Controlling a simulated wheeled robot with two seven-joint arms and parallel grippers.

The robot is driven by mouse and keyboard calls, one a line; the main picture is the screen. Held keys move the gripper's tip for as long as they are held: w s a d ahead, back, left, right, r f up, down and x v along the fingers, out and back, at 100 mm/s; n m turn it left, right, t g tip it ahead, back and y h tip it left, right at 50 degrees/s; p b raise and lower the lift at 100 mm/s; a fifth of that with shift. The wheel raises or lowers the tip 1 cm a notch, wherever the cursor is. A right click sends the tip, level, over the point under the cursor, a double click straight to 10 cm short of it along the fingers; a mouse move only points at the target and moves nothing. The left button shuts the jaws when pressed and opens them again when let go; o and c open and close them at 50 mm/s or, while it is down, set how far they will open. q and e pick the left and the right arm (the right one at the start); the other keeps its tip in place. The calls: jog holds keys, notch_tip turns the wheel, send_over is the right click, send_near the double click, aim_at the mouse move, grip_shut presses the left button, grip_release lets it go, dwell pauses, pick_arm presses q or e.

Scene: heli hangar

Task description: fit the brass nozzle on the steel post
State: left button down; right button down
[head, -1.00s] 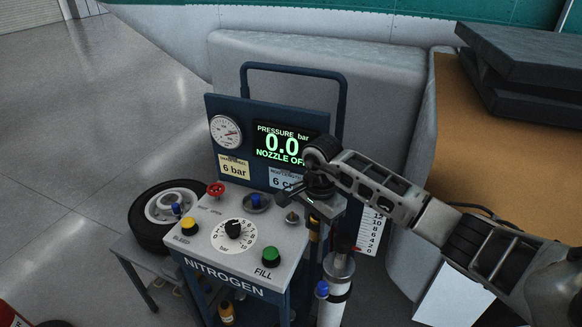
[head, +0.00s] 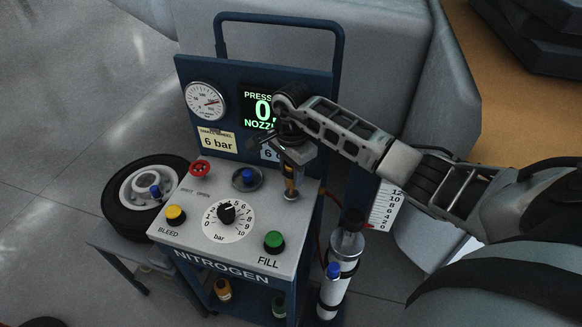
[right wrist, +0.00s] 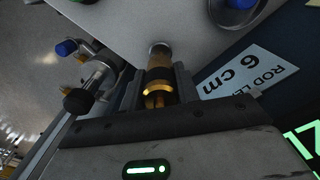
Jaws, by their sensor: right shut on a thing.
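The brass nozzle (head: 291,186) hangs from my right gripper (head: 295,165), over the back right of the grey panel top. In the right wrist view the nozzle (right wrist: 159,78) is held between the two fingers of the right gripper (right wrist: 158,90). The short steel post (right wrist: 158,48) shows at the nozzle's far end, in line with it. In the head view the nozzle's lower end is at the post, and the nozzle and gripper cover most of it. I cannot tell whether the nozzle sits on the post or just above it. My left gripper is not in view.
The nitrogen cart's panel (head: 190,231) carries a dial (head: 228,209) and several coloured knobs. Behind the gripper stand a gauge (head: 206,101) and a pressure display (head: 257,108). A wheel (head: 139,193) lies left, a white cylinder (head: 338,270) stands right.

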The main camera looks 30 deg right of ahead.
aim_at(291, 181)
notch_tip(291, 181, down, 2)
jog(key=shift+f+b, duration=0.15)
jog(key=shift+b, duration=0.4)
dwell(0.3)
jog(key=shift+a, duration=0.1)
dwell(0.3)
jog(key=shift+f+b, duration=0.15)
jog(key=shift+b, duration=0.15)
dwell(0.4)
jog(key=shift+f, duration=0.2)
jog(key=shift+f+b, duration=0.15)
jog(key=shift+b, duration=0.15)
